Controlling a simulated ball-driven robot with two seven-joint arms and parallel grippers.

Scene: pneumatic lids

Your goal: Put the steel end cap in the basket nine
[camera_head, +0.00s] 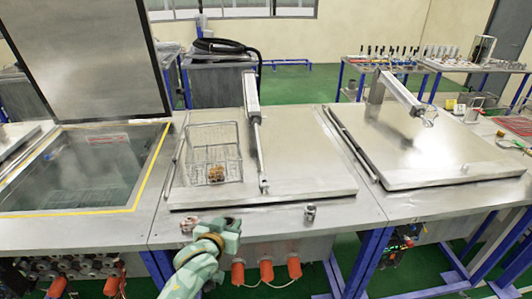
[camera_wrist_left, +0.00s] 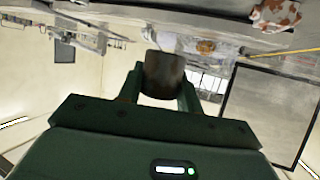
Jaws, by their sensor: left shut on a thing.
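The wire basket (camera_head: 213,125) stands at the left of the middle station in the head view, with small brown parts (camera_head: 216,173) in it. No number is readable on it. My left gripper (camera_head: 231,225) is in front of the bench's front edge, nearer than the basket; its fingers are hard to make out there. In the left wrist view, the left gripper (camera_wrist_left: 160,92) is shut on a dull grey-brown cylinder, which looks like the steel end cap (camera_wrist_left: 163,75). The basket lies beyond it, seen upside down. My right gripper is not in view.
A small metal cylinder (camera_head: 310,212) stands on the bench's front edge. A red-and-white spotted thing (camera_head: 188,225) lies left of my gripper. A flat steel lid (camera_head: 300,165) with a pneumatic arm (camera_head: 254,130) is right of the basket. An open tank (camera_head: 80,170) is at left.

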